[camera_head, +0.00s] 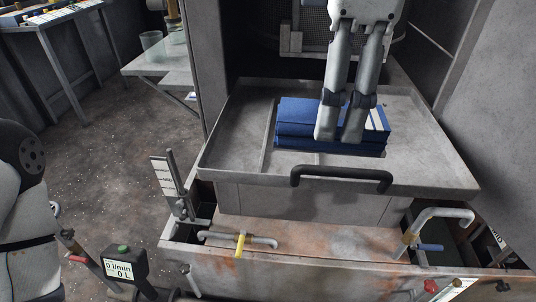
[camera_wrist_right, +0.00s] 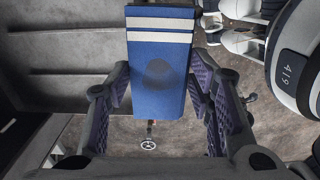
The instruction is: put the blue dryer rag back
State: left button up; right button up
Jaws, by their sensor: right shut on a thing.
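My right gripper (camera_head: 338,135) reaches down from the top in the head view, its two fingers in front of the blue rag (camera_head: 300,112). In the right wrist view, the blue rag (camera_wrist_right: 160,45), with two white stripes, is between the purple-padded fingers (camera_wrist_right: 158,90), and the gripper is shut on it. In the head view the blue cloth shows stacked layers over the grey tray (camera_head: 235,150); the fingers hide part of it. I cannot tell whether the lower layer is a separate rag or whether the held one touches the tray. My left gripper is not in view.
The tray has a raised rim and a black front handle (camera_head: 340,176). Grey walls flank it closely. Pipes with a yellow valve (camera_head: 240,245) and a bent pipe (camera_head: 437,219) stand below in front. A small table (camera_head: 163,67) stands at the back left. Open floor lies left.

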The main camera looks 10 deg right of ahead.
jog(key=shift+s+a+r, duration=0.2)
jog(key=shift+s, duration=0.15)
jog(key=w+f, duration=0.3)
jog(key=w, duration=0.1)
jog(key=w+f, duration=0.3)
jog(key=w, duration=0.2)
jog(key=w+f, duration=0.3)
jog(key=w, duration=0.1)
jog(key=shift+w+d+f, duration=0.15)
jog(key=shift+w+d, duration=0.05)
jog(key=shift+d, duration=0.1)
jog(key=shift+w+f, duration=0.15)
jog(key=shift+f, duration=0.75)
jog(key=shift+w+f, duration=0.1)
jog(key=shift+f, duration=0.8)
jog(key=shift+f, duration=0.15)
jog(key=o, duration=1.1)
notch_tip(320, 180, up, 12)
jog(key=shift+r+b, duration=0.15)
jog(key=shift+b, duration=0.2)
